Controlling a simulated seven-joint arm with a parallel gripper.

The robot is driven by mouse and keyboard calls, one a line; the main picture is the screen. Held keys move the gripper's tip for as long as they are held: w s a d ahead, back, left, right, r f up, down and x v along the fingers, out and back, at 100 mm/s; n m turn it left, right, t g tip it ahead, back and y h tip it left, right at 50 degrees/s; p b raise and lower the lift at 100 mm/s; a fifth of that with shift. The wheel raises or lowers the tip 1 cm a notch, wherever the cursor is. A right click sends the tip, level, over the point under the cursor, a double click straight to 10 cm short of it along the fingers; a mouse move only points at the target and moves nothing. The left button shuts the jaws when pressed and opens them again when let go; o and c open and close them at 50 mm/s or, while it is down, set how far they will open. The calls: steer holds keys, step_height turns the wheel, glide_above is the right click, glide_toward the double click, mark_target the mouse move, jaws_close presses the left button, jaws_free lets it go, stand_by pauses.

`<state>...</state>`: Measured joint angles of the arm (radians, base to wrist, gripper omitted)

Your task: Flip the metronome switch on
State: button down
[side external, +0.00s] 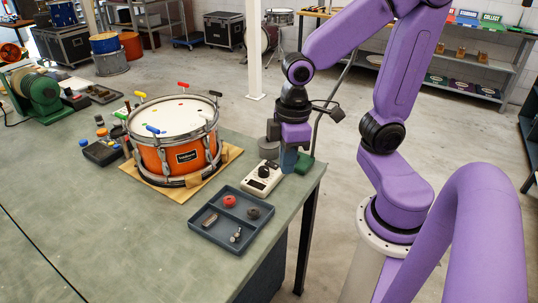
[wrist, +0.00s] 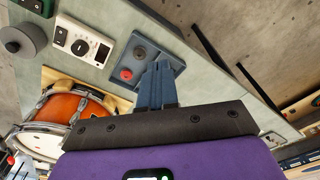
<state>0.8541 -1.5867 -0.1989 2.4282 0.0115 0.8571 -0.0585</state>
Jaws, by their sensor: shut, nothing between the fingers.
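The metronome appears to be the small off-white box (side external: 262,178) near the right edge of the bench, just behind the tray. In the wrist view the box (wrist: 74,52) shows a round dial, a dark rectangular opening and a small black switch (wrist: 60,35) at its far-left end. I cannot tell which way the switch is set. My gripper (side external: 288,168) points down just right of the box and seems apart from it. In the wrist view its blue fingers (wrist: 161,70) are together and empty, to the right of the box and in front of the tray.
A blue-grey tray (side external: 202,237) with small parts lies in front of the box. An orange snare drum (side external: 168,160) stands on a board to the left. A green lamp base (side external: 305,164) and a grey cylinder (wrist: 15,40) are close by. The front-left bench is clear.

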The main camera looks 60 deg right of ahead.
steer(key=w+d+m, duration=0.5)
steer(key=w+d, duration=0.2)
steer(key=w, duration=0.2)
steer(key=m+t, duration=0.1)
steer(key=m, duration=0.3)
glide_above(268, 161)
steer(key=s, duration=0.2)
steer(key=shift+a+f, duration=0.1)
steer(key=shift+f, duration=0.8)
steer(key=f, duration=0.8)
steer(key=w+f, duration=0.1)
steer(key=f, duration=0.3)
steer(key=shift+w+f, duration=0.3)
steer(key=shift+f, duration=0.65)
steer(key=shift+f, duration=0.1)
